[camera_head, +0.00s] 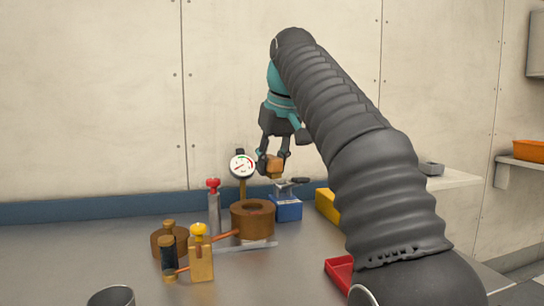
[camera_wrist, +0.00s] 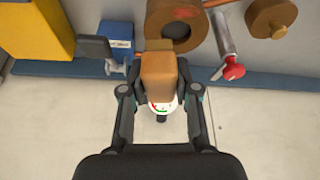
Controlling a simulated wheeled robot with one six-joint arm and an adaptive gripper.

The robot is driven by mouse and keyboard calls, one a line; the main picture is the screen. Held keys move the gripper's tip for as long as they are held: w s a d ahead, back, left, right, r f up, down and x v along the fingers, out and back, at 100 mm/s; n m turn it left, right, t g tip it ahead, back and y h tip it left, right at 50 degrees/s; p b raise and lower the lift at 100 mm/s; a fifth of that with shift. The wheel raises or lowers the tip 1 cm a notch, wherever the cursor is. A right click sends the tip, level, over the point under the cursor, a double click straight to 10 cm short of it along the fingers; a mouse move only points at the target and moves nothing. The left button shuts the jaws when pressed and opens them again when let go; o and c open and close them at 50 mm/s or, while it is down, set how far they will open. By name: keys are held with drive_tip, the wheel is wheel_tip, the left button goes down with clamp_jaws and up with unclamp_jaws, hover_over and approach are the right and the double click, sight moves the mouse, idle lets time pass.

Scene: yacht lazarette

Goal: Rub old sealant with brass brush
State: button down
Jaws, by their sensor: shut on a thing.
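My gripper (camera_head: 273,158) is shut on a small tan-brown block, which looks like the brass brush (camera_head: 275,167). It holds the block up in the air above the back of the bench. In the wrist view the brush (camera_wrist: 158,75) sits between both fingers of my gripper (camera_wrist: 158,92), with a duller brown end pointing away; bristles cannot be made out. A pale grey flat strip (camera_head: 248,246) lies on the bench beside a brown ring; I cannot tell whether it is the old sealant. The brush is apart from the bench.
A yellow box (camera_head: 327,204) and red tray (camera_head: 340,272) stand to the right.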

sight(240, 213)
drive_tip(key=shift+a+f, duration=0.15)
drive_tip(key=shift+f, duration=0.15)
wheel_tip(240, 213, down, 4)
drive_tip(key=shift+f+b, duration=0.15)
drive_tip(key=shift+b, duration=0.4)
drive_tip(key=shift+f+b, duration=0.5)
drive_tip(key=shift+b, duration=0.1)
drive_tip(key=shift+f+b, duration=0.7)
drive_tip(key=shift+f, duration=0.35)
drive_tip(key=shift+r, duration=0.1)
drive_tip(key=shift+s+a+p, duration=0.2)
drive_tip(key=shift+a+p, duration=0.1)
drive_tip(key=shift+a, duration=0.3)
drive_tip(key=shift+s+a+p, duration=0.2)
drive_tip(key=shift+a+p, duration=0.05)
drive_tip(key=shift+a, duration=0.3)
drive_tip(key=shift+s+a+p, duration=0.3)
drive_tip(key=shift+a, duration=0.65)
drive_tip(key=shift+s+a+p, duration=0.25)
drive_tip(key=shift+a, duration=0.65)
drive_tip(key=shift+d+p, duration=0.1)
drive_tip(key=shift+p, duration=0.25)
